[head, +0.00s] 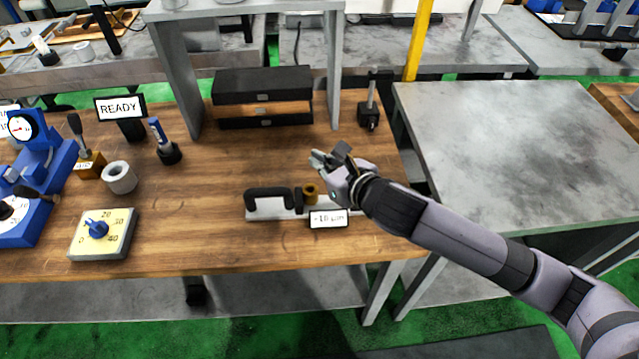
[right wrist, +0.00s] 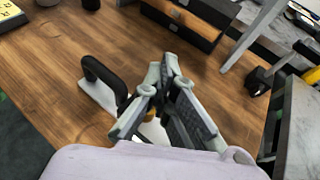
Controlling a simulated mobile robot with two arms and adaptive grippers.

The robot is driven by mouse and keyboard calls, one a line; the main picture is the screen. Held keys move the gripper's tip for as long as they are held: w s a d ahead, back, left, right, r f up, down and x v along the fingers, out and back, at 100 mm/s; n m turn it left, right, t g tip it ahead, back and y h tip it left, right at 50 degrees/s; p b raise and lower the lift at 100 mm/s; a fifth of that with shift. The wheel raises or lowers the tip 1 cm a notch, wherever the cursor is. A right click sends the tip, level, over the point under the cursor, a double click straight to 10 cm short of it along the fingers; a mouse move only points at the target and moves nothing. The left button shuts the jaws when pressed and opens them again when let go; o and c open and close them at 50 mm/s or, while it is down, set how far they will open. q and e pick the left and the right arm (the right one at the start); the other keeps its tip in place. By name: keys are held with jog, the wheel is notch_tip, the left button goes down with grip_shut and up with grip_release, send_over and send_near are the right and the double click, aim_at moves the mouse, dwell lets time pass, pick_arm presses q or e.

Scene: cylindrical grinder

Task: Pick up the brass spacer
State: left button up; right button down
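The brass spacer (head: 310,193) is a small gold-coloured ring on the wooden bench, at the right end of a black C-shaped gauge (head: 268,195) on a pale base. In the right wrist view the spacer is mostly hidden behind my fingers; only a bit of gold shows. My right gripper (head: 331,155) is above and slightly right of the spacer, apart from it. Its two fingers look spread, with nothing held between them; they also show in the right wrist view (right wrist: 168,90). My left gripper is in neither view.
A "-10 µm" label (head: 328,219) stands just in front of the spacer. Black drawers (head: 262,86) and a stand (head: 369,115) are behind. The bench between is clear.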

notch_tip(320, 180, up, 7)
jog(key=shift+f, duration=0.1)
dwell(0.3)
jog(key=c, duration=2.3)
grip_release()
jog(key=o, duration=1.8)
